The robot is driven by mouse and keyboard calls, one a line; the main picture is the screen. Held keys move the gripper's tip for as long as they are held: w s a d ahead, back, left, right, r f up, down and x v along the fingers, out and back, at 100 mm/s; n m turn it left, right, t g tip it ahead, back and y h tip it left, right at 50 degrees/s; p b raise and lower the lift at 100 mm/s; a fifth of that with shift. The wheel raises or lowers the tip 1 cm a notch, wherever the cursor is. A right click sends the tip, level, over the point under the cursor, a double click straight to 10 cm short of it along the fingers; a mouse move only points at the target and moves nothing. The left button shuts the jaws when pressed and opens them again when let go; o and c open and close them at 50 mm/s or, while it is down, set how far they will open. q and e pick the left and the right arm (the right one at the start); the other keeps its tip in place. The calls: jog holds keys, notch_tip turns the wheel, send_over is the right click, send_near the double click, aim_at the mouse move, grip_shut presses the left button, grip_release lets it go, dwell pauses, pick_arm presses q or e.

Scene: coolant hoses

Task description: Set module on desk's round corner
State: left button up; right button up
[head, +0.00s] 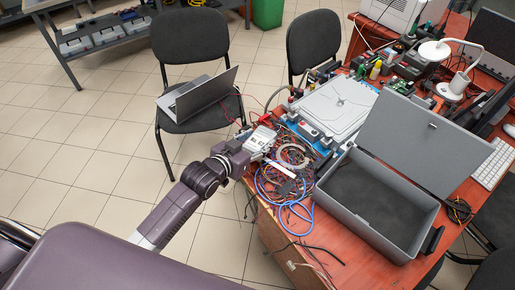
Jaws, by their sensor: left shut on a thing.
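My left arm comes in from the lower left, and its gripper (246,148) is shut at the near left edge of the wooden desk (330,233). A small light-grey module (261,138) is in its jaws, at the desk's left end beside a heap of cables. I cannot tell whether the module touches the desk top. The gripper and the cables partly hide the desk's corner there. My right gripper is not in view.
Tangled cables (290,185) and a blue-edged case (335,105) crowd the desk's left end. An open grey box (380,250) stands at the front. A chair with a laptop (200,95) is behind the gripper.

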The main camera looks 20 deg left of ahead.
pick_arm(q)
notch_tip(320, 180, down, 4)
jog(key=shift+r, duration=0.1)
jog(key=o, duration=1.5)
jog(key=v, duration=1.2)
